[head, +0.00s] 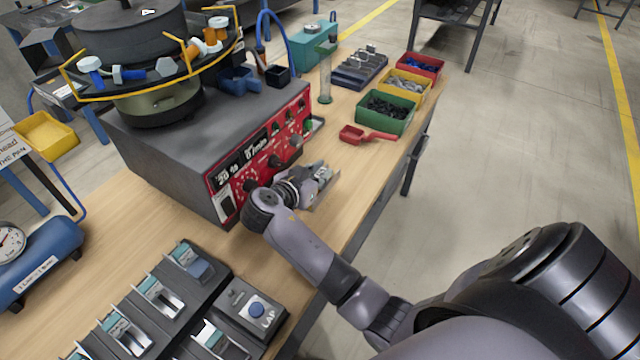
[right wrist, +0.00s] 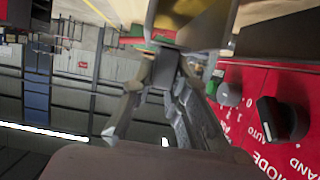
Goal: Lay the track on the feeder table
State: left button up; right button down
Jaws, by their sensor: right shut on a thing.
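My right gripper (head: 322,176) is low over the wooden table (head: 362,142), close in front of the red control panel. It is shut on a grey metal piece that looks like the track (head: 325,192). In the right wrist view the track (right wrist: 196,42) shows as a grey trough-like end beyond the fingertips (right wrist: 165,68). The fingers hide part of it, and I cannot tell whether it touches the table. The bowl feeder (head: 160,104) stands on a grey box behind the gripper. My left gripper is not in view.
The red control panel (head: 262,152) has knobs close to the gripper; a black knob (right wrist: 280,120) shows in the right wrist view. A red scoop (head: 366,135) and a green bin (head: 385,112) lie further back. Grey switch units (head: 150,310) fill the near left.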

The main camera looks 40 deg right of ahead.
notch_tip(320, 180, down, 4)
jog(key=shift+f, duration=0.2)
jog(key=shift+f, duration=0.1)
jog(key=c, duration=1.6)
grip_release()
jog(key=shift+o, duration=0.2)
